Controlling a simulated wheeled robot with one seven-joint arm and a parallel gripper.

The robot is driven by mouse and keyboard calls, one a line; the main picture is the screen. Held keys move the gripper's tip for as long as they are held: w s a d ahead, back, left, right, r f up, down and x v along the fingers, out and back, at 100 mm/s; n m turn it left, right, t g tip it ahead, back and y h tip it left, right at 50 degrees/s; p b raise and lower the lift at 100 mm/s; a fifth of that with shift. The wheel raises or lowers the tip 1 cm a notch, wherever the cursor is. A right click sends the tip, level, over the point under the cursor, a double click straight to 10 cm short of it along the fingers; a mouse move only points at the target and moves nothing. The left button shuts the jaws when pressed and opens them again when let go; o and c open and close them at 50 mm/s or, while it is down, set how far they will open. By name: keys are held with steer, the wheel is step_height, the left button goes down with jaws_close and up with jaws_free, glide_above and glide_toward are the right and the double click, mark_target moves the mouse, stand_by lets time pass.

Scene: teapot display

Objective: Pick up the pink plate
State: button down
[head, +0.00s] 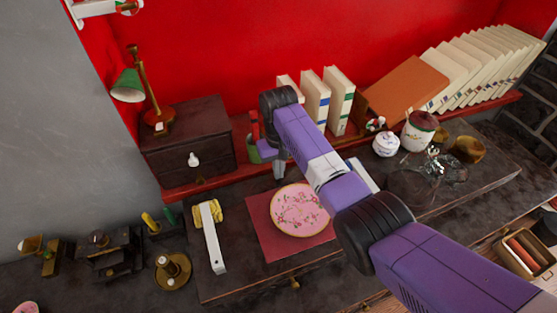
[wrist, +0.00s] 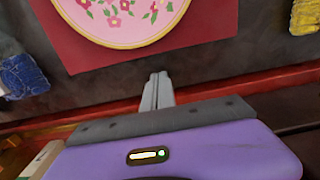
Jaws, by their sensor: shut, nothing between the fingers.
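The pink plate (head: 299,209) has a floral pattern and a gold rim. It lies on a red mat (head: 262,238) on the dark desk in the head view. In the wrist view the plate (wrist: 118,14) shows at the top, cut off by the frame edge, with the red mat (wrist: 210,25) around it. My gripper (wrist: 157,78) is shut and empty, its fingers pointing toward the plate and apart from it in the picture. In the head view my gripper (head: 279,172) is at the plate's far left side, its tips close to the mat's back edge.
A white-handled tool (head: 212,238) with a yellow roll lies left of the mat. A brass candlestick (head: 172,270) stands further left. A dark drawer box (head: 190,145), books (head: 340,100) and a lidded jar (head: 418,132) stand behind. A glass object (head: 443,165) is at right.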

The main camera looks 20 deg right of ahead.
mark_target(284, 188)
steer(key=shift+s+r+p, duration=0.15)
steer(key=shift+s+p, duration=0.4)
steer(key=shift+s, duration=0.35)
steer(key=shift+s+p, duration=0.55)
steer(key=shift+s, duration=0.6)
steer(key=shift+f, duration=0.2)
